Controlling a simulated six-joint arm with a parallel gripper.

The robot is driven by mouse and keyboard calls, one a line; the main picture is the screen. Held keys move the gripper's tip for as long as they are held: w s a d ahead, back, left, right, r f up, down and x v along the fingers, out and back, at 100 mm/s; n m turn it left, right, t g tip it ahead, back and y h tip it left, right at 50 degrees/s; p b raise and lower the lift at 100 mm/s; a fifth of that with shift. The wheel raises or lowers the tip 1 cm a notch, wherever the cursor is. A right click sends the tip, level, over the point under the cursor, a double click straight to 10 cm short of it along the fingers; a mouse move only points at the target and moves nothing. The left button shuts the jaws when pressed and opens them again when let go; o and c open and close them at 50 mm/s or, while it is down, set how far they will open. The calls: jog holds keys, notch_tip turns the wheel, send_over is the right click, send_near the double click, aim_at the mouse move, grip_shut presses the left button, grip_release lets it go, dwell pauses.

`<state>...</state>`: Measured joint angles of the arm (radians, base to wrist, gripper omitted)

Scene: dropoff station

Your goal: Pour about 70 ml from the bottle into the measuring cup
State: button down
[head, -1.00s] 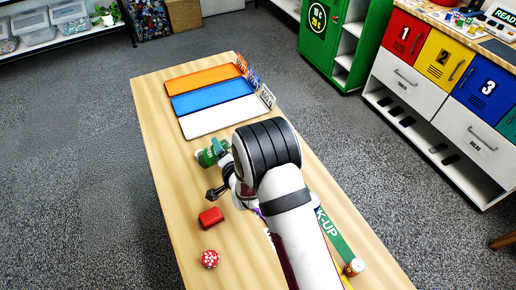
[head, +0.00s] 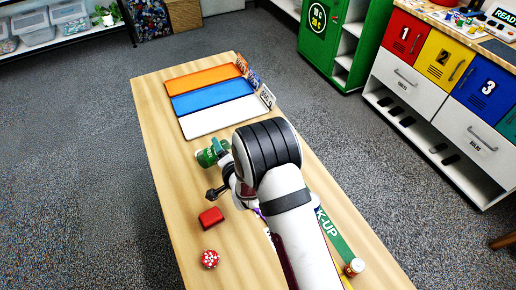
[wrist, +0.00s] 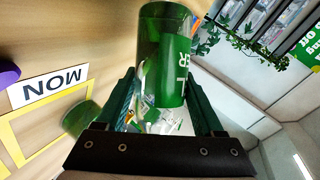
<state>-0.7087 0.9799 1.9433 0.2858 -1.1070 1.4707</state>
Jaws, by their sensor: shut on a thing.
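My gripper (wrist: 165,100) is shut on a green bottle (wrist: 160,45) with a green label and white letters. In the wrist view the bottle extends up between the dark fingers. In the head view the bottle (head: 207,156) shows at the left of my wrist, beside the white mat, and appears tilted; my arm hides part of it. A green rounded thing (wrist: 80,118) shows beside the left finger in the wrist view; I cannot tell whether it is the measuring cup. I cannot make out the cup or any liquid stream.
Orange (head: 203,77), blue (head: 211,95) and white (head: 218,117) mats lie at the table's far end, with small signs at their right ends. A red block (head: 211,217) and a red-and-white round thing (head: 210,259) lie nearer. The table's left strip (head: 165,180) is clear.

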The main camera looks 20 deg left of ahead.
dwell(0.4)
jog(key=shift+w+d+r+n+h, duration=0.1)
jog(key=shift+d+r+n+h, duration=0.05)
jog(key=shift+r+n+h, duration=0.3)
jog(key=shift+w+d+r+n+h, duration=0.25)
jog(key=shift+d+r+n+h, duration=0.15)
jog(key=shift+n+h, duration=0.35)
jog(key=n, duration=0.1)
jog(key=n+t+h, duration=0.1)
jog(key=shift+s+a+r+n+t+h, duration=0.2)
jog(key=shift+a+n+t+h, duration=0.1)
jog(key=shift+n, duration=0.1)
jog(key=shift+a+f+n+t+h, duration=0.15)
jog(key=shift+n+t+h, duration=0.55)
jog(key=shift+n+h, duration=0.4)
